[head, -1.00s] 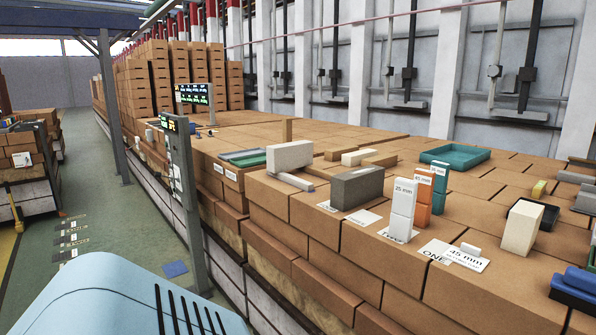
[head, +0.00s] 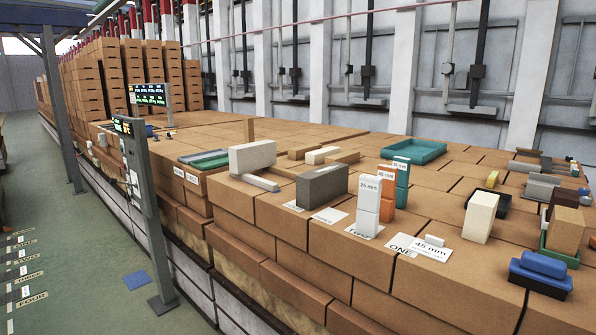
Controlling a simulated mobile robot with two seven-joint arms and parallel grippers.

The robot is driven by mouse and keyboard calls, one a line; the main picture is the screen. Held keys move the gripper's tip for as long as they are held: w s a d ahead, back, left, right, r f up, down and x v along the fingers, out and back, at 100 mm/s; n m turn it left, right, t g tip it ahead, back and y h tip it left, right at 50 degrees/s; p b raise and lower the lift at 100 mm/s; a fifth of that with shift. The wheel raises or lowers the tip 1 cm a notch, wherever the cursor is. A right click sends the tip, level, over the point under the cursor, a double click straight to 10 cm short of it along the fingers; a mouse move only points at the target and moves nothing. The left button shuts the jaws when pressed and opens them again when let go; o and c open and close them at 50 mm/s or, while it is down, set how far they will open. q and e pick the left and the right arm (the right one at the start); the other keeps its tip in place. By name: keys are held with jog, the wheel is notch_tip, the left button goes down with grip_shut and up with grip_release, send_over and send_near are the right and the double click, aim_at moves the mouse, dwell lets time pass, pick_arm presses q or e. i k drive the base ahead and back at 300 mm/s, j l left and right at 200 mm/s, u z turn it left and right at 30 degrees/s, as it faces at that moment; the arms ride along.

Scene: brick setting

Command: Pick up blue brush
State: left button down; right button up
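A blue object that looks like the blue brush (head: 540,278) lies on the brick surface near the front edge, at the lower right of the head view. Neither of my grippers shows in the head view.
Close behind the blue object stands a green tray (head: 558,257) with a tan block (head: 566,229). A post (head: 147,205) stands in the aisle at left.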

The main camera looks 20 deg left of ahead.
aim_at(543, 274)
jog(key=i, duration=0.7)
jog(key=z, duration=1.15)
